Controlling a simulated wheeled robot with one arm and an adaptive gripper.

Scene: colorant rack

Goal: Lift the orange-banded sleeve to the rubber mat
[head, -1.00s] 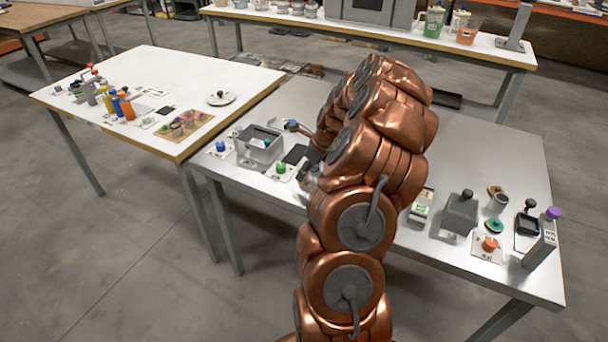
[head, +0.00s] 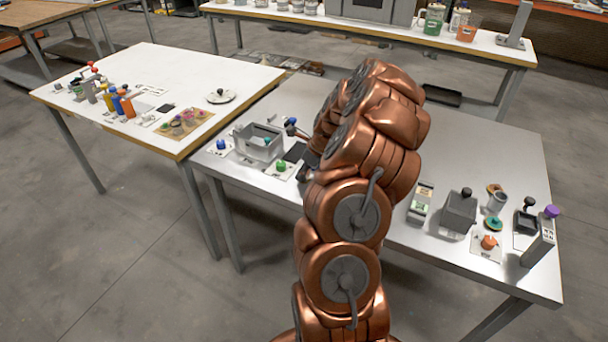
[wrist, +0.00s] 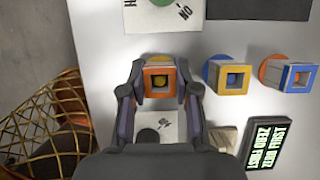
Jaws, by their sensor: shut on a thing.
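In the wrist view a dark rectangle, likely the rubber mat (wrist: 258,8), lies ahead and right, cut by the top edge. It also shows as a black mat (head: 295,152) on the grey table in the head view. My arm hides the sleeve and most of my gripper there.
A black lettered sign (wrist: 267,143) lies nearer. A grey bin (head: 259,143) and a green knob (head: 280,166) flank the mat. A printed card (wrist: 162,14) lies ahead.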

